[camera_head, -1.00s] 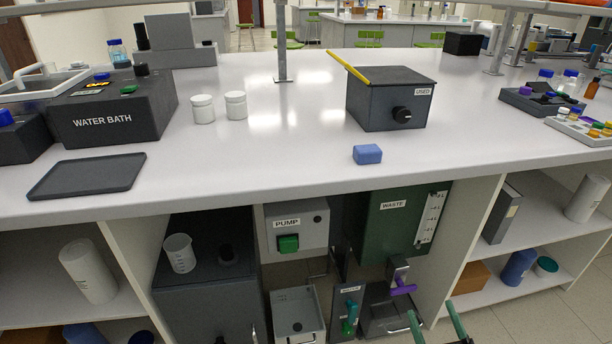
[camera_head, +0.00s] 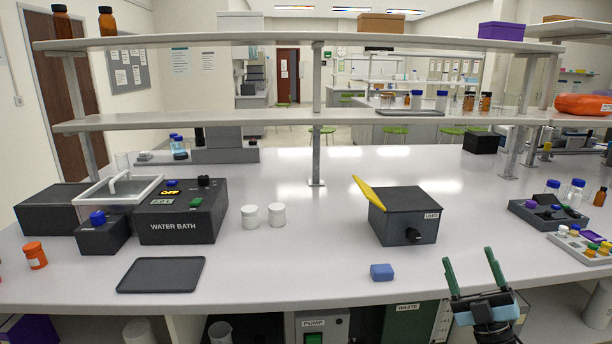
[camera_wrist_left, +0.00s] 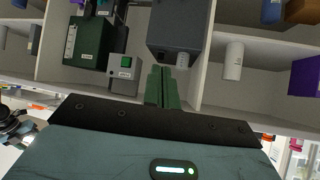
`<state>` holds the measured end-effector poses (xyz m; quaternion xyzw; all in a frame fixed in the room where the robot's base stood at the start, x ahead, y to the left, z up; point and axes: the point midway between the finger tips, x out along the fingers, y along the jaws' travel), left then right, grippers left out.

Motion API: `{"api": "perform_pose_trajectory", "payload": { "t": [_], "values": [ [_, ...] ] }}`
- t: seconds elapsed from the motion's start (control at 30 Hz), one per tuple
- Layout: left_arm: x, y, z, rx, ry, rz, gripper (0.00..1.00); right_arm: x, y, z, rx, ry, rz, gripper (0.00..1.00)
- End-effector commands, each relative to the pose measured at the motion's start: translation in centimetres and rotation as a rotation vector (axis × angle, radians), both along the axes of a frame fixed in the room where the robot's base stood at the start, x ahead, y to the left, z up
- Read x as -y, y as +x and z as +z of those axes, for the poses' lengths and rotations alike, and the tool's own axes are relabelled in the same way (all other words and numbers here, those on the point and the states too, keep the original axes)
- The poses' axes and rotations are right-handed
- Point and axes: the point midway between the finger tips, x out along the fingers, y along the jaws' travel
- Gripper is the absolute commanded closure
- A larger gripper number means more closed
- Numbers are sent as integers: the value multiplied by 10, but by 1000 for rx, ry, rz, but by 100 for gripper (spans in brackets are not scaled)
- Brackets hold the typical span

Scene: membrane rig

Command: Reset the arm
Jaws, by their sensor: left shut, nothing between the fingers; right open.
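My right gripper (camera_head: 475,276) is at the lower right of the head view, in front of the bench edge. Its two green fingers are apart and point up, with nothing between them. My left gripper (camera_wrist_left: 160,80) shows only in the left wrist view, its green fingers together and empty. Beyond it are the open shelves under the bench, the pump box (camera_wrist_left: 124,74) and the dark green waste tank (camera_wrist_left: 88,42). The left arm is outside the head view.
On the bench are the water bath (camera_head: 180,215), a dark tray (camera_head: 161,275), white jars (camera_head: 250,216), a blue block (camera_head: 381,272) and a dark box labelled USED with a yellow lid edge (camera_head: 404,215). Two raised shelves (camera_head: 290,121) cross above. The front middle bench is mostly clear.

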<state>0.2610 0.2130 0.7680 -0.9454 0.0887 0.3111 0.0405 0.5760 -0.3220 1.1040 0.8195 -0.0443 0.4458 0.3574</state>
Motion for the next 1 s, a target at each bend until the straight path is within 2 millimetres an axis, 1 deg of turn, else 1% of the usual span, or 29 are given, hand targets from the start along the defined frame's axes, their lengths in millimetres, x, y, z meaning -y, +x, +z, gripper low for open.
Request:
{"api": "perform_pose_trajectory", "payload": {
  "t": [0.03, 0.17, 0.27, 0.3, 0.4, 0.5, 0.7, 0.87, 0.9, 1.0],
  "values": [
    [1, -7, -8, -19, -1, 0, 100, 2, 10, -14, -77, 15, -2, 35],
    [2, -18, -19, -45, -6, 1, 100, 11, 36, -39, -279, 71, -11, 35],
    [4, -28, -29, -66, -10, 2, 100, 20, 54, -65, -452, 131, -29, 35],
    [5, -32, -32, -76, -11, 2, 100, 24, 59, -76, -523, 159, -40, 35],
    [6, -42, -41, -99, -15, 3, 100, 34, 70, -105, -688, 230, -71, 35],
    [7, -51, -48, -116, -19, 4, 100, 43, 75, -129, -822, 294, -104, 35],
    [9, -65, -58, -143, -24, 6, 100, 58, 75, -168, -1019, 403, -173, 35],
    [10, -74, -65, -162, -27, 8, 100, 67, 69, -194, -1146, 482, -230, 35],
    [10, -73, -65, -161, -27, 8, 100, 62, 61, -208, -1169, 484, -226, 35],
    [10, -73, -65, -160, -27, 8, 100, 47, 39, -233, -1205, 480, -211, 35]
  ]
}}
